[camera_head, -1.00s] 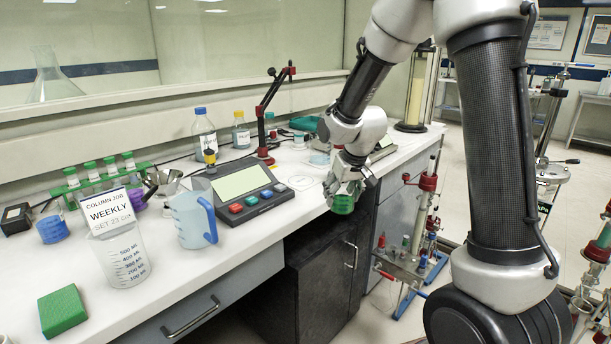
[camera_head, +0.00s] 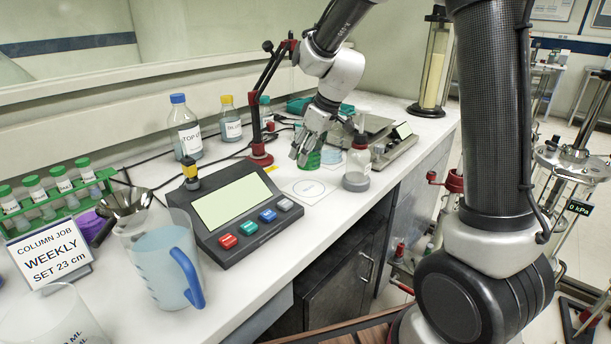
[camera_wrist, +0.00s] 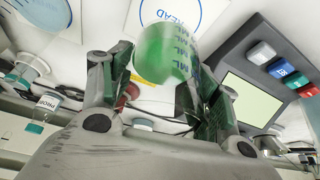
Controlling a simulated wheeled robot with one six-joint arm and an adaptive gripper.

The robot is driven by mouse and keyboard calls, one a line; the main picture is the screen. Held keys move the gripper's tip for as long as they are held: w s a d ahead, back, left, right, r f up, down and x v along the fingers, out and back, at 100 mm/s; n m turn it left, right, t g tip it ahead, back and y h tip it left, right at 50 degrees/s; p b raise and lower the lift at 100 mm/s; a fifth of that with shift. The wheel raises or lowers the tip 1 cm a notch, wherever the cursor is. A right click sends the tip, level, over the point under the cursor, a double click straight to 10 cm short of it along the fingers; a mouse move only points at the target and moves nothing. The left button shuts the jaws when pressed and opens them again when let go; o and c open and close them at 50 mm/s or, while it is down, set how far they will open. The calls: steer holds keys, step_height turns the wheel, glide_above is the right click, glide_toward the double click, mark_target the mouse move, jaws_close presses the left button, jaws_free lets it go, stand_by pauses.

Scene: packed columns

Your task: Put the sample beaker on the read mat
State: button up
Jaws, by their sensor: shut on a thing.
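The sample beaker, with green contents, is held in my gripper (camera_head: 303,150). In the head view the green beaker (camera_head: 313,159) shows low beside the fingers, partly hidden by them. In the wrist view the beaker (camera_wrist: 166,52), with printed ML marks, sits between the two fingers of my gripper (camera_wrist: 155,82). The read mat (camera_head: 309,189) is a white sheet with a printed ring on the counter, just in front of the beaker in the head view. In the wrist view the mat (camera_wrist: 205,14) shows partly behind the beaker. I cannot tell whether the beaker touches the counter.
A grey-filled bottle (camera_head: 357,166) stands right of the mat. A meter with coloured buttons (camera_head: 238,207) lies to its left, and a red-based stand (camera_head: 262,158) is behind it. A blue-handled jug (camera_head: 160,262) stands at the front left. The mat's top is clear.

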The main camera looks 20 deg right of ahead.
mark_target(321, 142)
step_height(321, 142, down, 7)
steer(key=shift+r, duration=0.15)
stand_by(0.4)
steer(key=o, duration=1.1)
steer(key=shift+o, duration=0.2)
steer(key=v, duration=1.1)
steer(key=shift+s+d+r, duration=0.2)
steer(key=shift+s+r, duration=0.1)
steer(key=shift+r, duration=0.25)
steer(key=s+d+r+m+h, duration=0.1)
steer(key=s+d+m, duration=0.2)
steer(key=s, duration=0.6)
steer(key=s+d+r+m+h, duration=0.1)
steer(key=s+d+r+m, duration=0.1)
steer(key=s+d, duration=0.3)
steer(key=s+d+r+m+t+h, duration=0.1)
steer(key=s+d+r+m, duration=0.1)
steer(key=s, duration=1.1)
steer(key=shift+d+r+m, duration=0.15)
steer(key=shift+d+m, duration=0.75)
steer(key=shift+d, duration=0.2)
